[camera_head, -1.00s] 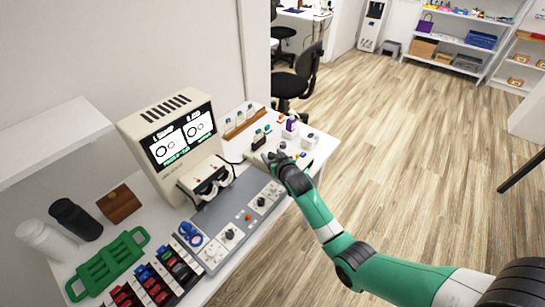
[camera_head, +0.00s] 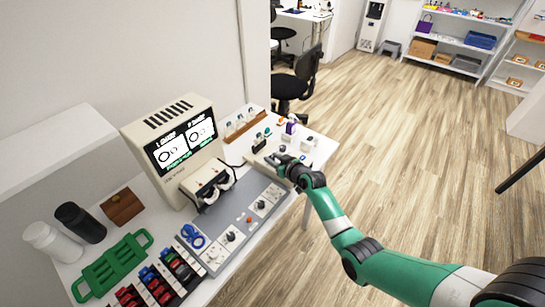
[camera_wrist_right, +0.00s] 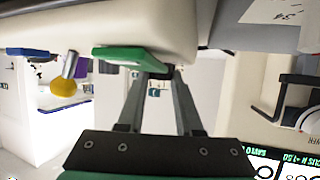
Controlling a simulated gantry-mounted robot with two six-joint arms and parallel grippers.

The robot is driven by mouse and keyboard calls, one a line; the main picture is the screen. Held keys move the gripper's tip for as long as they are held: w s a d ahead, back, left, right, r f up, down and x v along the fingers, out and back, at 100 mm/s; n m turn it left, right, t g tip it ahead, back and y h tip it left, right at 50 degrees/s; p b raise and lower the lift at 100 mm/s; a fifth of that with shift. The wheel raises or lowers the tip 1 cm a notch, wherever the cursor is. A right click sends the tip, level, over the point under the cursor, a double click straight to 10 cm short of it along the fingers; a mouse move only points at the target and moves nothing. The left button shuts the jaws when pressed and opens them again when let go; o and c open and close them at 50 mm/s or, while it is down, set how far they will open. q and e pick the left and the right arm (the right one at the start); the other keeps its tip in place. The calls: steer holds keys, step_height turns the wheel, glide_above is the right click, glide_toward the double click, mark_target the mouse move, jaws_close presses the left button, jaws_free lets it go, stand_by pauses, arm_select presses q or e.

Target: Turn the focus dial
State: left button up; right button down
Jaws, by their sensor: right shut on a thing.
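My right gripper (camera_head: 276,159) is at the cream box (camera_head: 256,161) at the far right of the desk. Its jaws are shut on a small part there, which I take to be the focus dial; the jaws hide most of it. In the right wrist view, the fingertips (camera_wrist_right: 157,73) meet just under the cream body (camera_wrist_right: 110,22), beside a green plate (camera_wrist_right: 118,55). The cream machine (camera_head: 160,122) has a lit screen (camera_head: 183,147) with two round pictures and lettering too small to read fully. My left gripper is not in view.
A grey console (camera_head: 240,218) with several knobs lies before the machine. A small purple-labelled bottle (camera_head: 290,128) is behind my right gripper.

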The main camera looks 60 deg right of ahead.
steer(key=shift+s+d+f+n+t+y+b, duration=0.15)
steer(key=shift+f+n+t+y+b, duration=0.4)
steer(key=shift+b, duration=0.7)
steer(key=shift+r+n+y, duration=0.25)
steer(key=shift+n+y, duration=0.1)
steer(key=shift+r, duration=0.2)
steer(key=c, duration=0.6)
jaws_free()
steer(key=shift+r, duration=0.1)
steer(key=p+v, duration=0.5)
steer(key=v, duration=0.6)
steer(key=shift+r, duration=0.15)
steer(key=shift+s, duration=0.2)
steer(key=shift+w, duration=0.1)
